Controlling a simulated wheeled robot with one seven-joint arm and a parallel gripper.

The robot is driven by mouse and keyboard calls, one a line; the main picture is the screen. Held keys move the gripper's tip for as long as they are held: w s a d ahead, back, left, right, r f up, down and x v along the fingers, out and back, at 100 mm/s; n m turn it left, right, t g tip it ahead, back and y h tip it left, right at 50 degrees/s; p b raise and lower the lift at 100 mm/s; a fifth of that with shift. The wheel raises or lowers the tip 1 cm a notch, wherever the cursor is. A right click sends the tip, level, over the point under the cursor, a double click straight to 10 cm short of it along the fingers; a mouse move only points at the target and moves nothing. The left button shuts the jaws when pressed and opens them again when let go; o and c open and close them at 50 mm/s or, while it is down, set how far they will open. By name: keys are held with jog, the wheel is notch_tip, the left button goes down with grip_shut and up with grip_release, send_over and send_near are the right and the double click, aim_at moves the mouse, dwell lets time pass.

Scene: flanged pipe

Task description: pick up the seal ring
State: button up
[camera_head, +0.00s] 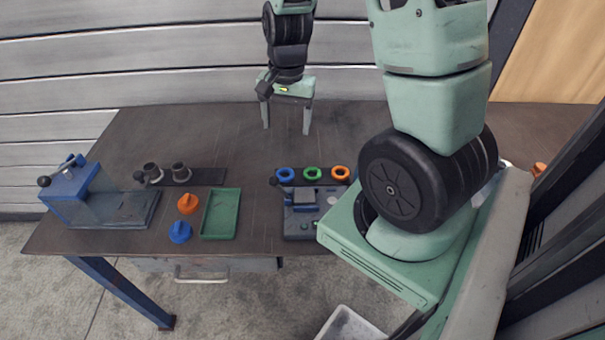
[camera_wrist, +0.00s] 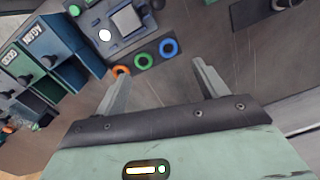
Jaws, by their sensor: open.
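Three rings lie in a row on a dark strip: a blue ring (camera_head: 285,180), a green ring (camera_head: 311,179) and an orange ring (camera_head: 340,179). Which one is the seal ring I cannot tell. In the wrist view the blue ring (camera_wrist: 168,40), green ring (camera_wrist: 143,68) and orange ring (camera_wrist: 117,71) show beyond my fingers, the orange one by the left fingertip. My gripper (camera_head: 287,131) is open and empty, pointing down above the table behind the rings. Its two fingers stand wide apart in the wrist view (camera_wrist: 160,66).
A grey-blue device (camera_head: 302,220) stands just in front of the rings. A green tray (camera_head: 238,214), an orange part (camera_head: 188,204) and a blue part (camera_head: 180,233) lie left of it. Blue bins (camera_wrist: 60,50) show in the wrist view.

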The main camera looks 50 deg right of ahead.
jog(key=s+d+f+m, duration=0.2)
jog(key=d+m, duration=0.2)
jog(key=d, duration=0.3)
jog(key=p, duration=0.2)
send_over(313, 171)
jog(key=shift+h, duration=0.3)
jog(key=f, duration=1.1)
jog(key=shift+w+a+f, duration=0.1)
jog(key=shift+w+f, duration=0.1)
jog(key=shift+f, duration=0.05)
jog(key=shift+s+f, duration=0.15)
jog(key=shift+f, duration=0.75)
jog(key=shift+s+f+p, duration=0.1)
jog(key=shift+f+p, duration=0.7)
jog(key=shift+f, duration=1.2)
jog(key=c, duration=1.1)
